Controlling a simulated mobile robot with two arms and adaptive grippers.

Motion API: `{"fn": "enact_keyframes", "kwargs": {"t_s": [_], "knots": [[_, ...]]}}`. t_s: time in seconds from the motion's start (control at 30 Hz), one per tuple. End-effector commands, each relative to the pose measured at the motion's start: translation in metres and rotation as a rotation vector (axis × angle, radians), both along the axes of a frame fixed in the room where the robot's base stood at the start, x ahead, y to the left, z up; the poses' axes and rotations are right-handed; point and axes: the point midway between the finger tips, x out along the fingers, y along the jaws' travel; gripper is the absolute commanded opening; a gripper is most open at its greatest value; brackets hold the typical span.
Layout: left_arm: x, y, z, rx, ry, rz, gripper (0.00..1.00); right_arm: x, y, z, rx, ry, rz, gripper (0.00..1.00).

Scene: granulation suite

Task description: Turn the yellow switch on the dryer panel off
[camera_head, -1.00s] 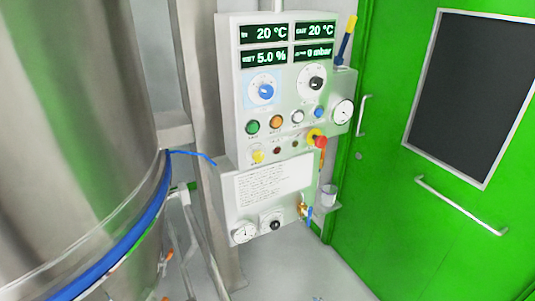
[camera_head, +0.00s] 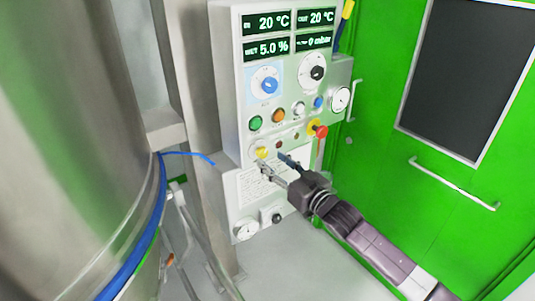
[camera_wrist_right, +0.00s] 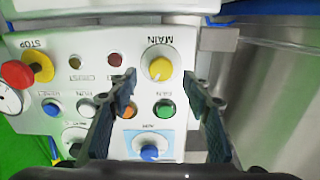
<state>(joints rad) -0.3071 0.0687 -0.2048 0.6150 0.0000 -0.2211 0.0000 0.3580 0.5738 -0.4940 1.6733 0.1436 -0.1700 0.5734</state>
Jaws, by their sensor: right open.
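The dryer panel (camera_head: 228,100) is a pale upright cabinet with displays, knobs and buttons. The yellow switch (camera_head: 261,153) is a round yellow knob low on its left side. In the right wrist view, which is upside down, the yellow switch (camera_wrist_right: 160,68) sits on a white disc beside the word MAIN. My right gripper (camera_head: 271,161) is open in front of the panel, its fingertips close to the switch. In the wrist view the fingers of the right gripper (camera_wrist_right: 158,77) stand on either side of the switch. I cannot tell whether they touch it. My left gripper is out of view.
A red stop button (camera_head: 320,132) on a yellow collar is to the right. Green (camera_head: 256,123) and orange (camera_head: 278,116) buttons and a blue knob (camera_head: 269,86) are above the switch. A large steel vessel (camera_head: 70,130) stands left; a green door (camera_head: 400,180) is at right.

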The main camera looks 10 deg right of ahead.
Motion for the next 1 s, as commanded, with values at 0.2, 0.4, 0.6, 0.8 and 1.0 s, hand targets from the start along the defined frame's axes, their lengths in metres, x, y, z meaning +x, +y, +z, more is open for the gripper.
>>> {"fn": "enact_keyframes", "kwargs": {"t_s": [0.2,0.4,0.6,0.8,1.0], "knots": [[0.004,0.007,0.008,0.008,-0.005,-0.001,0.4,0.024,0.01,0.001,-0.001,0.0,-0.001,0.45],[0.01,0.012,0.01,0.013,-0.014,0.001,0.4,0.032,0.014,0.0,-0.002,0.0,0.0,0.45],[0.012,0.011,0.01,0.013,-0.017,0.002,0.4,0.033,0.014,-0.001,-0.002,0.0,0.0,0.45],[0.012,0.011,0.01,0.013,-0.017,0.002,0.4,0.033,0.014,-0.001,-0.002,0.0,0.0,0.29],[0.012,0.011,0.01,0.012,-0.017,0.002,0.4,0.032,0.014,-0.001,-0.001,0.001,0.0,0.07]]}}
